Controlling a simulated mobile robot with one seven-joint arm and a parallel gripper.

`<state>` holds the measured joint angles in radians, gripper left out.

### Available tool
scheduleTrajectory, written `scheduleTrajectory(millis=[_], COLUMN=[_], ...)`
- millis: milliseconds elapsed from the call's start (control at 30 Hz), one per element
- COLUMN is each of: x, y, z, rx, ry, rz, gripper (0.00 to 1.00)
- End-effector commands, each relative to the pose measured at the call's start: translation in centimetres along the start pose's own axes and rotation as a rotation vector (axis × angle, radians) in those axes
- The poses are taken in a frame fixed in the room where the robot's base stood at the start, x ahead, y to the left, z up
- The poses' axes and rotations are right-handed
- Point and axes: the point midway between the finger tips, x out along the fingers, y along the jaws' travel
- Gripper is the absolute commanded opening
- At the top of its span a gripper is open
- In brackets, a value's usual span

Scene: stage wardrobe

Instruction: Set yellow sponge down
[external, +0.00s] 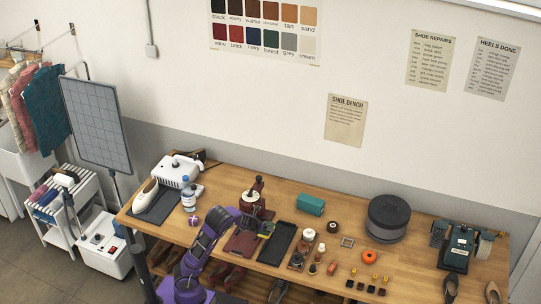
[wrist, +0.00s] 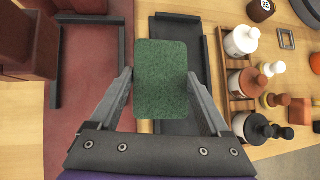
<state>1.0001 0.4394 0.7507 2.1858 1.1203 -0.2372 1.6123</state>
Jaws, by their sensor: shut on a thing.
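The yellow sponge shows its green scouring face (wrist: 161,78) in the wrist view. In the external view, the tray (external: 277,243) lies on the bench just right of my gripper. The sponge's underside is hidden.
A dark red mat (wrist: 90,90) lies left of the tray. A wooden rack (wrist: 238,100) of bottles stands close on its right. A machine with a dark red base (external: 256,205) stands behind my gripper. The wooden bench (external: 340,262) has bare patches farther right.

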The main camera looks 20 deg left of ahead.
Motion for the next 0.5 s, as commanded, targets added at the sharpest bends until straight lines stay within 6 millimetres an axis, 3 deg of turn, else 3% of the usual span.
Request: scheduleTrajectory(millis=[267,500], x=[1.9,5.4], y=[-1.5,-2.2], z=[4.9,12.1], rx=[0.018,0.013], ry=[-0.001,-0.001], rz=[-0.006,0.010], gripper=[0.30,0.29])
